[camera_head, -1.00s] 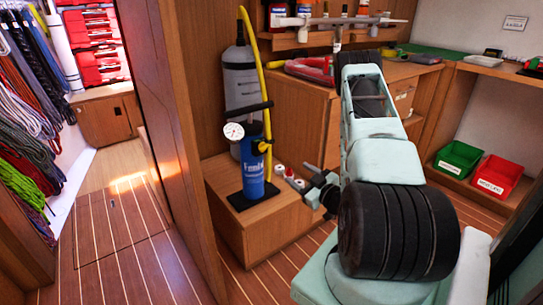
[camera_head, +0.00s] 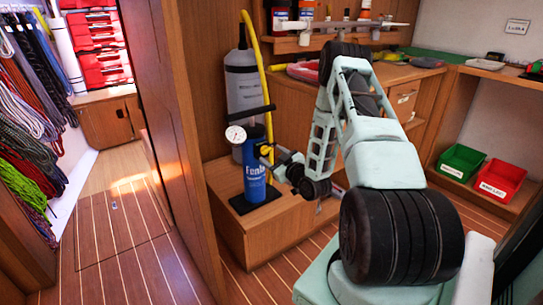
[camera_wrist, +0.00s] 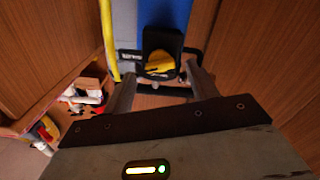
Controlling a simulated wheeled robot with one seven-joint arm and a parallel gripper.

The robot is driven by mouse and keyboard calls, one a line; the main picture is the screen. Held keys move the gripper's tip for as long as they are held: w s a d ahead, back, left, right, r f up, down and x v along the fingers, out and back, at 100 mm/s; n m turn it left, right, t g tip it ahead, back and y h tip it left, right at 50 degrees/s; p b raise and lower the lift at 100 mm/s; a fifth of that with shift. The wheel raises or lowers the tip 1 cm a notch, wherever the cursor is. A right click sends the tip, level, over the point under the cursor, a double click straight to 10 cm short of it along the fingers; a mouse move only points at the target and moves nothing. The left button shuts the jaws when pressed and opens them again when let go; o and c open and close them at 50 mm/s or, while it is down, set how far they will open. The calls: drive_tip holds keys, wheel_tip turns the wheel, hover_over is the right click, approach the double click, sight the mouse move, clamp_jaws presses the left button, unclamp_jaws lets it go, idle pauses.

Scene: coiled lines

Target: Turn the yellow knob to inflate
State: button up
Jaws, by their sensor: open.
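The yellow knob (camera_wrist: 158,63) sits on a black block in the wrist view, between my gripper's fingertips and just beyond them. I cannot tell whether a finger touches it. In the head view, the knob (camera_head: 265,150) shows as a small yellow patch on the right side of the blue pump (camera_head: 255,182). The pump stands upright on a black foot, with a round white gauge (camera_head: 235,135) at its upper left. My gripper (camera_wrist: 160,74) is open, one finger on each side of the knob. In the head view, my gripper (camera_head: 276,158) is at the pump's right side, partly hidden.
The pump stands on a low wooden box (camera_head: 265,230). A grey cylinder (camera_head: 243,90) is behind it, with a yellow hose (camera_head: 258,60) beside it. A wooden partition (camera_head: 185,130) rises to the left. Green (camera_head: 462,160) and red (camera_head: 499,178) bins sit on the right shelf.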

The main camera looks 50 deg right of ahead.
drive_tip(key=shift+w+d, duration=0.15)
drive_tip(key=shift+w, duration=0.5)
drive_tip(key=c, duration=1)
drive_tip(key=shift+m, duration=2.1)
drive_tip(key=o, duration=1)
drive_tip(key=shift+s, duration=0.1)
drive_tip(key=v, duration=1.7)
drive_tip(key=shift+s, duration=0.15)
